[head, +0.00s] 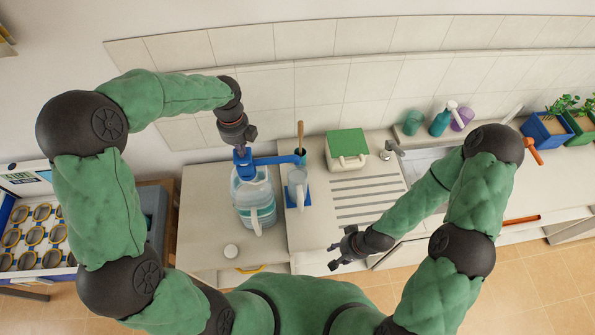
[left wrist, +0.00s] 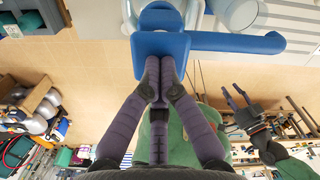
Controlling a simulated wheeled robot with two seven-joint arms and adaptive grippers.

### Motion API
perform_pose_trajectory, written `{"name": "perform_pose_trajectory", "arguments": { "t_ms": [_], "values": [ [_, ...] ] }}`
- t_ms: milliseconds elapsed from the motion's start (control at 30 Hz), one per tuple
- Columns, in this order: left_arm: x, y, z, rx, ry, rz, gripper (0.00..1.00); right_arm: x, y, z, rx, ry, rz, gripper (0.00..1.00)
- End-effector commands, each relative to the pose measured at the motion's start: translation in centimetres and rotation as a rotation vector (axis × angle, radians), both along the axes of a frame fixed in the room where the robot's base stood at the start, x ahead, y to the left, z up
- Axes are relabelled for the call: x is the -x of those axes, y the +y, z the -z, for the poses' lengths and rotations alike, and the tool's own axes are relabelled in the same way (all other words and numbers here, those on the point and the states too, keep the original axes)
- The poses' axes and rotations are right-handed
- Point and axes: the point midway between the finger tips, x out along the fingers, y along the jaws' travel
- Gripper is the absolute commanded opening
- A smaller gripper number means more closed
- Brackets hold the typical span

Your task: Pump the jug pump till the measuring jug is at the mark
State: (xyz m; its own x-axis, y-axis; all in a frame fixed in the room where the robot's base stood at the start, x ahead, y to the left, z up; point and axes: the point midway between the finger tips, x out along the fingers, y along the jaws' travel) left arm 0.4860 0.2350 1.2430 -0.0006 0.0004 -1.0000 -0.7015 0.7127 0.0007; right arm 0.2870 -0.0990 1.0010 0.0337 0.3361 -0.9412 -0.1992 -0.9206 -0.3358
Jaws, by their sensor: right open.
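A large clear water jug (head: 254,203) with a blue pump (head: 243,160) on top stands on the left counter. The pump's blue spout reaches right over the measuring jug (head: 297,184), a small clear vessel with a handle on a blue stand. Its water level and mark are too small to read. My left gripper (head: 241,147) is directly above the pump. In the left wrist view its fingers (left wrist: 155,85) are together with their tips at the blue pump top (left wrist: 165,48); contact is hard to judge. My right gripper (head: 342,250) is open and empty in front of the counter.
A white cap (head: 231,251) lies on the counter's front. A green-lidded box (head: 347,146) stands right of the measuring jug, behind a grooved drainboard (head: 365,195).

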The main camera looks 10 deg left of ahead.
Motion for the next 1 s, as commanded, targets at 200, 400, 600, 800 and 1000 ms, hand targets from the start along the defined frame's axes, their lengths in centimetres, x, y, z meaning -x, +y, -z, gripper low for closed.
{"name": "perform_pose_trajectory", "arguments": {
  "t_ms": [200, 400, 600, 800, 1000],
  "values": [
    [0.0, 0.0, -1.0, 0.000, 0.001, 0.000, 0.00, 0.0, 0.0, -0.8, 0.000, 0.000, 0.000, 0.44],
    [0.0, 0.0, -0.9, 0.000, 0.000, 0.000, 0.00, 0.0, 0.0, -0.7, 0.000, 0.000, 0.000, 0.44],
    [0.0, 0.0, -0.6, 0.000, 0.000, 0.000, 0.00, 0.0, 0.0, -0.5, 0.000, 0.000, 0.000, 0.44],
    [0.0, 0.0, 0.3, 0.000, 0.000, 0.000, 0.00, 0.0, 0.0, 0.1, 0.000, 0.000, 0.000, 0.44],
    [0.0, 0.0, 1.2, 0.000, 0.000, 0.000, 0.00, 0.0, 0.0, 0.6, 0.000, 0.000, 0.000, 0.44]
  ]
}}
